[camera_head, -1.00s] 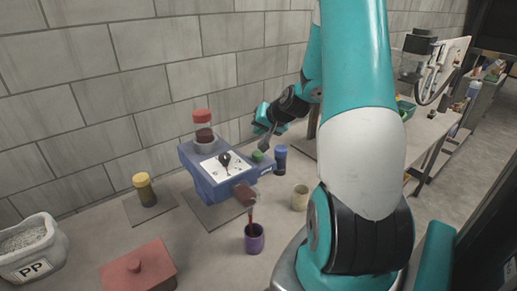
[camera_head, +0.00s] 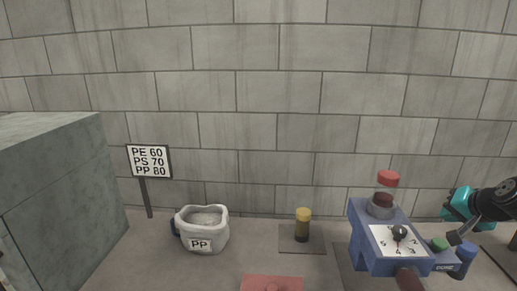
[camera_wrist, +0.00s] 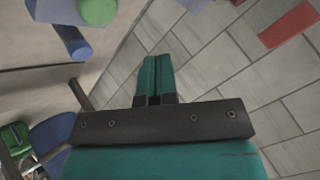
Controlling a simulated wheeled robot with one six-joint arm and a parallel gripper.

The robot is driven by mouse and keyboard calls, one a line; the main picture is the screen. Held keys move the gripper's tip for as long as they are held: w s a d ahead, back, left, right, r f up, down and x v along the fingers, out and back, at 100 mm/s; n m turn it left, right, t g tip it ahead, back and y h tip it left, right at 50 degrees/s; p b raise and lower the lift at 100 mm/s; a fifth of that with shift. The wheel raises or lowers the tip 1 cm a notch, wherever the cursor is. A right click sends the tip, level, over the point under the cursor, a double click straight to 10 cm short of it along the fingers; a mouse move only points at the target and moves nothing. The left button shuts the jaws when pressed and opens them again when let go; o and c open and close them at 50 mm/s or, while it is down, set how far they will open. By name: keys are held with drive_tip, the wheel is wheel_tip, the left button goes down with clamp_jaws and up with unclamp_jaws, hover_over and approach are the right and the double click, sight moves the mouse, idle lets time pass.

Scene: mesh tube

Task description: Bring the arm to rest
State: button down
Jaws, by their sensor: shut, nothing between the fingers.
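My gripper (camera_wrist: 154,80) shows in the wrist view with its two teal fingers together and nothing between them. In the head view the teal end of my arm (camera_head: 462,205) is at the right edge, beside the blue machine (camera_head: 362,240) and above the bench; its fingertips are hard to make out there.
The blue machine has a dial (camera_head: 397,240) and a red-capped jar (camera_head: 383,195). A yellow-capped jar (camera_head: 302,226), a PP bag (camera_head: 203,232), a red lid (camera_head: 272,284) and a sign (camera_head: 149,161) stand left. A grey block wall (camera_head: 270,100) closes the back.

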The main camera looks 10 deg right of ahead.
drive_tip(key=a+n, duration=0.1)
drive_tip(key=a, duration=0.2)
drive_tip(key=w+a+r+n+y, duration=0.1)
drive_tip(key=a, duration=0.2)
drive_tip(key=w+a+r+n+y+b, duration=0.1)
drive_tip(key=a, duration=0.3)
drive_tip(key=shift+g, duration=0.4)
drive_tip(key=s+a+r+n+g+y+b, duration=0.1)
drive_tip(key=s+a+r+n+g+y, duration=0.15)
drive_tip(key=a, duration=0.75)
drive_tip(key=s+a+r+n+g+y+b, duration=0.15)
drive_tip(key=a+n, duration=0.25)
drive_tip(key=a, duration=0.5)
drive_tip(key=s+a+n+g+b, duration=0.1)
drive_tip(key=s+a+n, duration=0.3)
drive_tip(key=s, duration=0.5)
drive_tip(key=s+a+n+g+b, duration=0.1)
drive_tip(key=s+a+n+g, duration=0.2)
drive_tip(key=s+a, duration=0.4)
drive_tip(key=s, duration=0.2)
drive_tip(key=shift+s+a+r+n+h, duration=0.15)
drive_tip(key=shift+s+a+n+h, duration=0.2)
drive_tip(key=shift+h, duration=0.05)
drive_tip(key=shift+d, duration=0.1)
